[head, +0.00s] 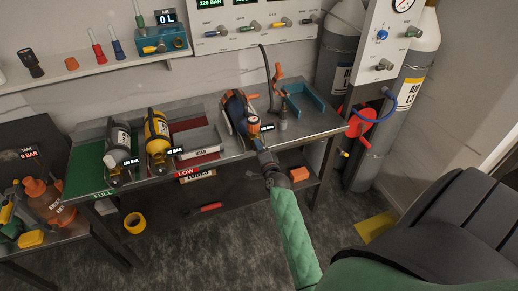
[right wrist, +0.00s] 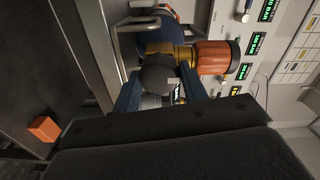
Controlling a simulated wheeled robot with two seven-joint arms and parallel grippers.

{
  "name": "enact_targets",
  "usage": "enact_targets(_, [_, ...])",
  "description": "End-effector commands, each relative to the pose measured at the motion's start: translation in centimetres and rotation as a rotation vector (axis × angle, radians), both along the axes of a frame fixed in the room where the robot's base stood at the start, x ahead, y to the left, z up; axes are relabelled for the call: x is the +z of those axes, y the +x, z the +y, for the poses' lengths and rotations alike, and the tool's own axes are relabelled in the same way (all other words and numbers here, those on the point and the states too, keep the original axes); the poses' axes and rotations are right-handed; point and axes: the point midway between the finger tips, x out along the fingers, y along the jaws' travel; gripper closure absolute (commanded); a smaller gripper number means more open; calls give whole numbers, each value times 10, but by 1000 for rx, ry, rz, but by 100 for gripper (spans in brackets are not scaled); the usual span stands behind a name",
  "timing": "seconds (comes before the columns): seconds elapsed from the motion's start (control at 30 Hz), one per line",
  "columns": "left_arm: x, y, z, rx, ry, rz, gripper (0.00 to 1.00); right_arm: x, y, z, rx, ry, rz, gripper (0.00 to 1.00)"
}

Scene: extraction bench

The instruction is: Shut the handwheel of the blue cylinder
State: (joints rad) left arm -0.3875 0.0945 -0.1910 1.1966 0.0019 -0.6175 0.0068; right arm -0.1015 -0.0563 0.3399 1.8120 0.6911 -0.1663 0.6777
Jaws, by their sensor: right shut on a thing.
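The blue cylinder (head: 234,107) lies on the metal bench, its valve end toward me, with an orange fitting (head: 253,122) on it. In the right wrist view the cylinder's blue body (right wrist: 156,38) shows at the top, with a brass valve and the orange fitting (right wrist: 215,57) to the right. My right gripper (head: 262,150) is at the valve end. Its two bluish fingers are closed on the dark round handwheel (right wrist: 157,74), one on each side. The handwheel is largely hidden by the gripper in the head view. My left gripper is not in view.
A yellow cylinder (head: 157,132) and a grey cylinder (head: 117,142) lie to the left on the bench. A light tray (head: 201,146) lies between yellow and blue. A hose (head: 267,65) and a blue bracket (head: 304,101) are to the right. A gauge panel (head: 256,23) hangs behind.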

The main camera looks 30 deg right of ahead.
Motion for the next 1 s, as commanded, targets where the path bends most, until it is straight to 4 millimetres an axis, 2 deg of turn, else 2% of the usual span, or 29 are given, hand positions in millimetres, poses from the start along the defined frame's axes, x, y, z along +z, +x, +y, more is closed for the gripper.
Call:
enact_targets(0.4, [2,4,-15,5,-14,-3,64,-2,0,1,2,11,1,80])
enact_targets(0.43, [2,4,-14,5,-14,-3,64,-2,0,1,2,11,1,53])
enact_targets(0.53, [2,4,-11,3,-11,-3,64,-2,0,1,1,10,1,35])
enact_targets(0.87, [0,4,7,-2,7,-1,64,-2,-2,1,1,8,-1,35])
enact_targets(0.97, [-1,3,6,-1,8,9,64,-3,-10,3,0,8,-1,35])
enact_targets(1.0, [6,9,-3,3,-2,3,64,-3,-14,4,0,9,-1,35])
